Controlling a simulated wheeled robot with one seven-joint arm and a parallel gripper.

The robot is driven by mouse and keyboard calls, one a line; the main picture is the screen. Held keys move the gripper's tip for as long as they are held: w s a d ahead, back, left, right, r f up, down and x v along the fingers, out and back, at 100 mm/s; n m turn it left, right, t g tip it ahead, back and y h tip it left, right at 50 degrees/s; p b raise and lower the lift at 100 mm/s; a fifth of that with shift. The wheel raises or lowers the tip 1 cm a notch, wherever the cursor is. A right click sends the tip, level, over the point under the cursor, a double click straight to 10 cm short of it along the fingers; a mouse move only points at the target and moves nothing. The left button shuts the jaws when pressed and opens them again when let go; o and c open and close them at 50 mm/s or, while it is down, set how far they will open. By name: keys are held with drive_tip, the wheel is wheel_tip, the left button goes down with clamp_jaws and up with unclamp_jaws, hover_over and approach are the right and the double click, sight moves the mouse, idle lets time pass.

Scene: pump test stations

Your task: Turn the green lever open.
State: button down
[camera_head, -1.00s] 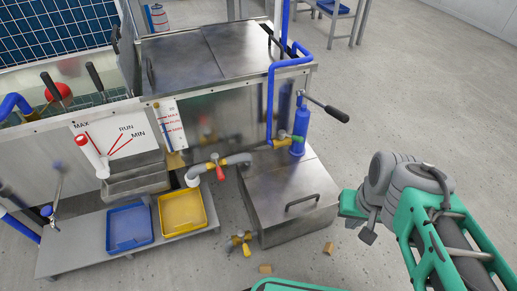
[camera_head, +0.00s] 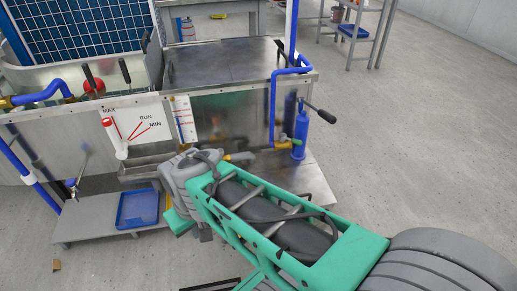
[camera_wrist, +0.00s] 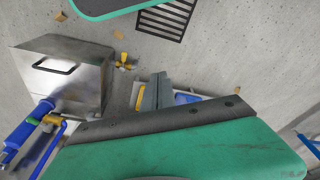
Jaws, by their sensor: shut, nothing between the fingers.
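The small green lever (camera_head: 297,142) sits on a brass fitting at the foot of the upright blue cylinder (camera_head: 300,124), right of the tank. It is tiny here, and its angle is hard to tell. In the wrist view the blue cylinder (camera_wrist: 18,140) is at the left edge, with green and brass parts (camera_wrist: 52,119) beside it. My gripper (camera_head: 205,235) is to the left of the lever and apart from it, over the floor before the low shelf. In the wrist view its grey fingers (camera_wrist: 157,92) are together with nothing between them.
A steel box (camera_wrist: 62,70) with a handle stands below the cylinder. A black-gripped lever (camera_head: 320,112) sticks out right of the cylinder. The low shelf (camera_head: 90,222) bears a blue tray (camera_head: 137,208). A brass valve piece (camera_wrist: 124,62) lies on the floor. Floor at right is clear.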

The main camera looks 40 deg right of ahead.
drive_tip(key=w+d+f+n+h+p, duration=0.1)
drive_tip(key=w+d+f+h+p, duration=0.15)
drive_tip(key=w+d, duration=0.8)
drive_tip(key=n+t+h+p, duration=0.3)
drive_tip(key=n+h+p, duration=0.3)
drive_tip(key=n+h, duration=1.1)
approach(291, 141)
drive_tip(key=s+a+r+n+y, duration=0.2)
drive_tip(key=s+a+n+y, duration=0.15)
drive_tip(key=a, duration=0.25)
drive_tip(key=r+b+x, duration=0.1)
drive_tip(key=b+x, duration=0.2)
drive_tip(key=x, duration=1)
drive_tip(key=shift+s+d+b, duration=0.25)
drive_tip(key=shift+s+b, duration=0.05)
